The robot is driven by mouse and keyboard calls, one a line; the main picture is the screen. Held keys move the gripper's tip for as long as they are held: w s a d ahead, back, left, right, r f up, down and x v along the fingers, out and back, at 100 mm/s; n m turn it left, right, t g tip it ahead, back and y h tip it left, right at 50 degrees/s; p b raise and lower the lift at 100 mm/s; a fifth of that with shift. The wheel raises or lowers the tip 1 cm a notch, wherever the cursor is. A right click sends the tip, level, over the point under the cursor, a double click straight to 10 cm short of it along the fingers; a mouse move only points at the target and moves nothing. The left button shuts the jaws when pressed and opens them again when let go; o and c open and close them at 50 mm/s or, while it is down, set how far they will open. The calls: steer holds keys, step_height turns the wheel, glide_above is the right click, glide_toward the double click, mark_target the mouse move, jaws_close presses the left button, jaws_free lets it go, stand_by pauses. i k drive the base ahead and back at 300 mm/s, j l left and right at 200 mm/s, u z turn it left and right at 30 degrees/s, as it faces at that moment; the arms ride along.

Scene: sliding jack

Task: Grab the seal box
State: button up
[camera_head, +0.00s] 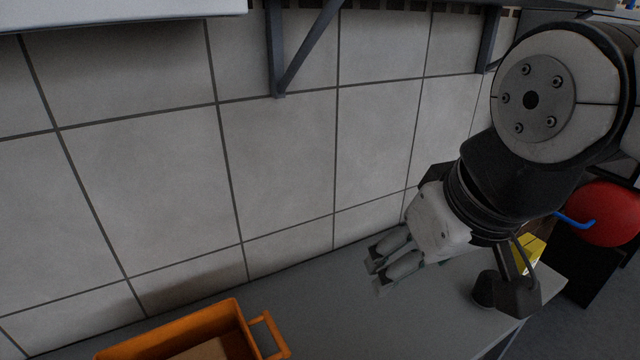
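My gripper (378,277) hangs over the grey worktop (350,318), pointing down and to the left. Its two pale fingers look parallel, with a gap between their dark tips, and nothing shows between them. No thing can be told for sure as the seal box. An orange box (268,338) with a handle on its right side stands at the lower left, cut off by the bottom edge. A tan flat piece (205,350) shows inside it. A yellow object (527,252) lies behind my wrist at the right, partly hidden. My gripper is apart from both.
A tiled wall (280,160) runs behind the worktop. A shelf (120,12) on metal brackets (277,60) overhangs at the top. A dark piece (507,292) shows below my wrist at the worktop's right end. A red round object (605,213) is beyond. The middle worktop is clear.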

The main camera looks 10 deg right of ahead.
mark_target(533, 247)
steer(key=z, duration=1.25)
steer(key=i+l, duration=0.6)
steer(key=l, duration=0.25)
